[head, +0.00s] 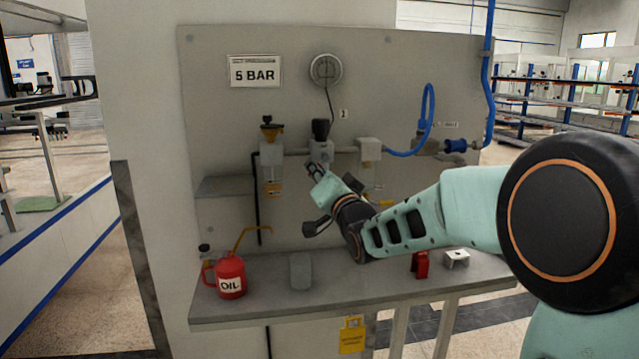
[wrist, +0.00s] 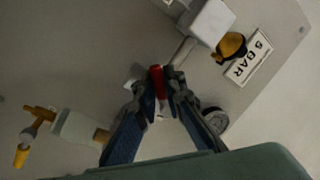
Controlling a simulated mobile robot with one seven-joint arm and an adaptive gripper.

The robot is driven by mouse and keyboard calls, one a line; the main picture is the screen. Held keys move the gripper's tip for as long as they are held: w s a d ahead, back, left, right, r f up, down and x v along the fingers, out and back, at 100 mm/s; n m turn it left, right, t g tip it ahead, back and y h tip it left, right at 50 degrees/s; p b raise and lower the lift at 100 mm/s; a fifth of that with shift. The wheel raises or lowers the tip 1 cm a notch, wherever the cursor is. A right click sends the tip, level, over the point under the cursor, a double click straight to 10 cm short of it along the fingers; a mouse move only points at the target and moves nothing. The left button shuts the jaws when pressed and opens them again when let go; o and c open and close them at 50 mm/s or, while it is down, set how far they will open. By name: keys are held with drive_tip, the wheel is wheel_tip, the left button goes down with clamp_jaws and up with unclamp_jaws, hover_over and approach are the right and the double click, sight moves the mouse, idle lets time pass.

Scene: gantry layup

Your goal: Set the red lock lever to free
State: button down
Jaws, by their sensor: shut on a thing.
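The red lock lever (wrist: 157,79) shows in the wrist view as a small red piece between my fingertips. My gripper (wrist: 161,92) is shut on it, with one finger on each side. In the head view my gripper (head: 317,170) is up against the row of air fittings on the grey panel, just below the black-knobbed unit (head: 320,130). The lever cannot be made out there, as my gripper covers that spot. The fingers hide much of the lever, so its exact setting cannot be told.
Below, the shelf (head: 345,296) holds a red oil can (head: 231,280), a grey block (head: 301,270), a red item (head: 421,265) and a metal bracket (head: 456,259).

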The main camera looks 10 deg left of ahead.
drive_tip(key=m+b, duration=0.1)
drive_tip(key=m, duration=0.1)
drive_tip(key=m+t+b, duration=0.1)
drive_tip(key=m+b, duration=0.1)
drive_tip(key=a+r+m+h+b, duration=0.1)
drive_tip(key=m, duration=0.1)
drive_tip(key=shift+s+b, duration=0.2)
drive_tip(key=shift+b, duration=0.15)
drive_tip(key=shift+r+m+t+h+b, duration=0.3)
drive_tip(key=shift+m+b, duration=0.2)
drive_tip(key=shift+m, duration=0.35)
drive_tip(key=shift+r+m+t+h+b, duration=0.25)
drive_tip(key=shift+m+b, duration=0.25)
drive_tip(key=shift+m, duration=0.35)
drive_tip(key=c, duration=2.3)
unclamp_jaws()
drive_tip(key=shift+s, duration=0.1)
drive_tip(key=v, duration=0.7)
drive_tip(key=shift+s, duration=0.15)
